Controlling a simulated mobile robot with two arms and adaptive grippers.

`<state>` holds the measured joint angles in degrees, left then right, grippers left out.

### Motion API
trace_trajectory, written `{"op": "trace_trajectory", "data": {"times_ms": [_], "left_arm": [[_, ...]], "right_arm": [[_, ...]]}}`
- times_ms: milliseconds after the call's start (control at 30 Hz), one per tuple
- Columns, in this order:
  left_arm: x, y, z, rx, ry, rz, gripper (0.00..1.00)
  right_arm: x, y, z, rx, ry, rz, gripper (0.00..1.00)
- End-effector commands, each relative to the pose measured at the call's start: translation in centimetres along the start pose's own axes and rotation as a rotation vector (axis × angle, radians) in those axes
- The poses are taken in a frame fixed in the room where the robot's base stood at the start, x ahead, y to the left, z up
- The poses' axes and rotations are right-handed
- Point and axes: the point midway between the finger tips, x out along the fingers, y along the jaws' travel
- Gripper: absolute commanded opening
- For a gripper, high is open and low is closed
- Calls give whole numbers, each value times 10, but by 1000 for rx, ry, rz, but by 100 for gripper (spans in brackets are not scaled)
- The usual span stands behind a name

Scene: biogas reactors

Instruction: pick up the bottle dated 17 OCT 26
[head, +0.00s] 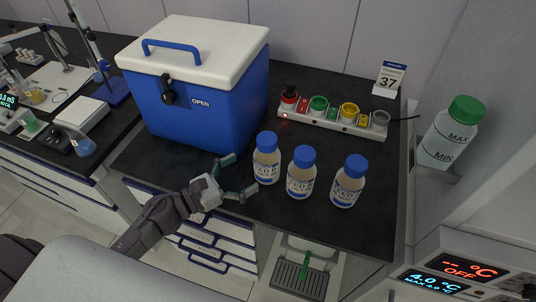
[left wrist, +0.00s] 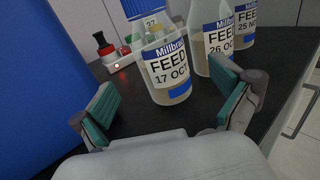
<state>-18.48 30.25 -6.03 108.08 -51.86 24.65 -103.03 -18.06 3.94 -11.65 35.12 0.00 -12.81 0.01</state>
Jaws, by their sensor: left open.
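Three bottles with blue caps and cloudy beige contents stand upright in a row on the dark bench. The leftmost bottle (head: 266,160) faces my left gripper (head: 243,175). In the left wrist view the nearest bottle (left wrist: 170,68) reads FEED 17 OCT; its year is not readable. The middle bottle (head: 301,174) reads 26 OCT in the wrist view (left wrist: 215,42). The rightmost bottle (head: 348,183) shows a partly cut-off label starting 25 N (left wrist: 243,25). My left gripper is open and empty, its fingers (left wrist: 172,100) apart on either side of the 17 OCT bottle's line, just short of it.
A blue cooler (head: 205,105) with a white lid stands left of the bottles, close to my left gripper. Bare bench lies in front of the bottles.

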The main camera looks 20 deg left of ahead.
Motion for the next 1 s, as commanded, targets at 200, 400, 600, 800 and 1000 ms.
{"op": "trace_trajectory", "data": {"times_ms": [200,400,600,800,1000], "left_arm": [[20,0,1,-1,0,0,100],[46,0,1,-3,-1,1,100],[68,-1,-2,-2,-1,1,100],[70,-1,-5,-2,1,0,100],[70,-1,-5,-2,1,0,78]], "right_arm": [[-7,4,-9,-2,12,5,41],[-23,14,-25,-1,37,17,41],[-29,15,-23,0,33,18,41],[-28,14,-17,0,24,17,41],[-28,14,-14,-1,19,17,41]]}}
